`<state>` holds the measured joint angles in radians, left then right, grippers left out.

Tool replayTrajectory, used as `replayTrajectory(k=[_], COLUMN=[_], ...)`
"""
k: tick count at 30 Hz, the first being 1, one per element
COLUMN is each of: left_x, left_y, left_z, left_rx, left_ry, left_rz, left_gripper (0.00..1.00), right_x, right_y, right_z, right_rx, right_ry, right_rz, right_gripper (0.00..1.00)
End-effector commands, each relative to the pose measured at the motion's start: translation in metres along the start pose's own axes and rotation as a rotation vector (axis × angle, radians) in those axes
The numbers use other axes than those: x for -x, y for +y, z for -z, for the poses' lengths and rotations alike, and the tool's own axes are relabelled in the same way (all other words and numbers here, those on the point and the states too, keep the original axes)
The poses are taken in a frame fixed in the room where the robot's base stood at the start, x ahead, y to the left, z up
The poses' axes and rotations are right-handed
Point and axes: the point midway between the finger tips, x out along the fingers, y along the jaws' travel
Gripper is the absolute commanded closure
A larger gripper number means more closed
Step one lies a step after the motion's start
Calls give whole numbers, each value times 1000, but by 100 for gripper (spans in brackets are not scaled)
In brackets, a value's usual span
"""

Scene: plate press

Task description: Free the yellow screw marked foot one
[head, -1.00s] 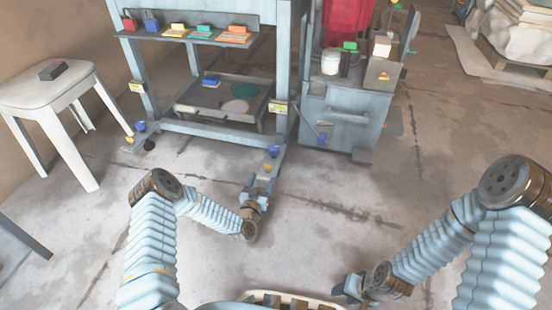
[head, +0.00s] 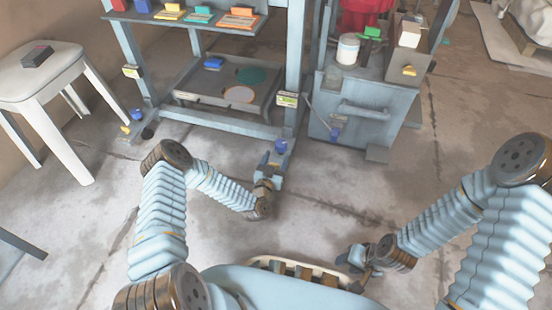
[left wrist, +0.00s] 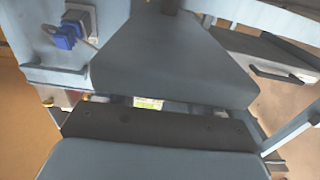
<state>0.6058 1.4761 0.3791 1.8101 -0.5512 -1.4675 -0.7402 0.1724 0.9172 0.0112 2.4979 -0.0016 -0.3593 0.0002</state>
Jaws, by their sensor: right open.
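The press frame has a near right foot with a blue screw (head: 281,146) on it; a blue screw (left wrist: 66,36) also shows in the left wrist view. My left gripper (head: 268,163) is low at this foot, just in front of the blue screw. No yellow screw shows at this foot now; my gripper covers that spot. In the left wrist view its dark jaws (left wrist: 155,103) have a thin gap, and whether they hold anything is hidden. The left foot has a yellow screw (head: 125,129) beside a blue one (head: 137,114). My right gripper (head: 352,260) is open, low, away from the press.
Labels sit on the left leg (head: 132,71) and right leg (head: 288,99), too small to read. A grey cabinet (head: 362,112) stands right of the press. A white stool (head: 50,75) is at the left. The floor between my arms is clear.

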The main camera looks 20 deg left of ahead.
Motion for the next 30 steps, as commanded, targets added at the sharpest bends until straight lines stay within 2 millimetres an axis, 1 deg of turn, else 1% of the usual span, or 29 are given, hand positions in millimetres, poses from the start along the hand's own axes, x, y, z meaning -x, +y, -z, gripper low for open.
replayTrajectory(k=[1,9,10,20,26,30], left_x=[0,0,0,0,0,1], left_y=[0,0,0,0,-2,-3], left_z=[0,0,0,1,1,1], left_rx=[0,0,-1,-1,0,0], left_ry=[0,0,0,1,0,0], left_rz=[0,0,0,53,174,296], left_gripper=[42,83,85,85,85,85], right_x=[0,0,0,3,9,13], right_y=[0,0,0,-1,-3,-5], right_z=[0,0,0,0,0,0], right_rx=[0,0,0,0,1,1], right_ry=[0,0,0,0,-1,-3], right_rz=[0,0,0,0,0,0], right_gripper=[57,57,57,57,57,57])
